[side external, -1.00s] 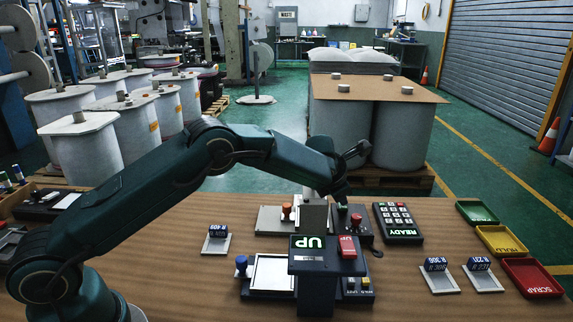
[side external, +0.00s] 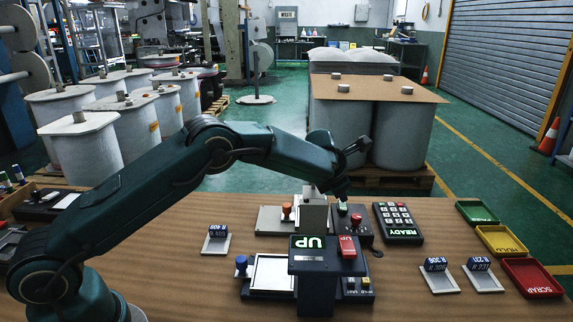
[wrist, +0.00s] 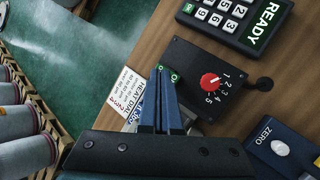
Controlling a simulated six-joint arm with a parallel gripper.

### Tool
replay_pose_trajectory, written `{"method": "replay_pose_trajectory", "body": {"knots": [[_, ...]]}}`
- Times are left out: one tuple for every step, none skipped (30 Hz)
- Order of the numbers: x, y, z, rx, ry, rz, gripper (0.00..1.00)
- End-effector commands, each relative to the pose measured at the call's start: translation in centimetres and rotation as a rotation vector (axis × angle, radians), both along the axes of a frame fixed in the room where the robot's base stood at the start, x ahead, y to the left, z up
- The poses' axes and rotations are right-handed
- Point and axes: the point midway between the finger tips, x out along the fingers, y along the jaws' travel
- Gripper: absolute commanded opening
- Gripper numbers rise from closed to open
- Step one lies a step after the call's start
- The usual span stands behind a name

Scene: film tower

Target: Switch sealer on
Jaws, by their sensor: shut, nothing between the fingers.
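A black control box (wrist: 190,58) with a red dial (wrist: 209,81) numbered 1 to 5 lies below my gripper in the wrist view. It also shows in the side view (side external: 365,238), with the red dial (side external: 356,220) on top. My gripper (wrist: 167,72) is shut and empty, with its fingertips over the box's left end. Small green spots (wrist: 174,79) show right at the fingertips, and a green spot (side external: 343,208) shows under the gripper in the side view. The fingers partly hide that end, so I cannot tell whether they touch it.
A "HEAT DIAL" card (wrist: 116,95) lies beside the box. A keypad reading "READY" (side external: 398,222) stands to the right. A post with an "UP" display (side external: 313,243) stands in front. Green, yellow and red trays (side external: 532,278) line the right edge. The table's left middle is mostly clear.

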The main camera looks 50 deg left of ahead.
Motion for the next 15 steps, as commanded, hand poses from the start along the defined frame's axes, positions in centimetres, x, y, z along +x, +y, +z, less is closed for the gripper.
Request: {"method": "replay_pose_trajectory", "body": {"knots": [[0.0,0.0,0.2,0.000,-0.001,0.000,0.00],[0.0,0.0,0.2,0.000,-0.001,0.000,0.00],[0.0,0.0,0.2,0.000,-0.001,-0.001,0.00],[0.0,0.0,0.2,0.000,-0.001,-0.001,0.00],[0.0,0.0,0.2,0.000,-0.001,-0.001,0.00],[0.0,0.0,0.2,0.000,-0.001,-0.001,0.00],[0.0,0.0,0.2,0.000,-0.001,-0.001,0.00],[0.0,0.0,0.2,0.000,-0.001,-0.001,0.00],[0.0,0.0,0.3,0.000,-0.001,-0.001,0.00],[0.0,0.0,0.3,0.000,-0.001,-0.001,0.00],[0.1,0.0,0.4,0.000,-0.002,0.000,0.00],[0.1,0.1,0.6,0.000,-0.003,0.001,0.00],[0.2,0.1,0.9,0.000,-0.004,0.002,0.00],[0.2,0.1,1.2,0.001,-0.007,0.001,0.00],[0.2,0.2,1.6,0.000,-0.006,0.003,0.00]]}}
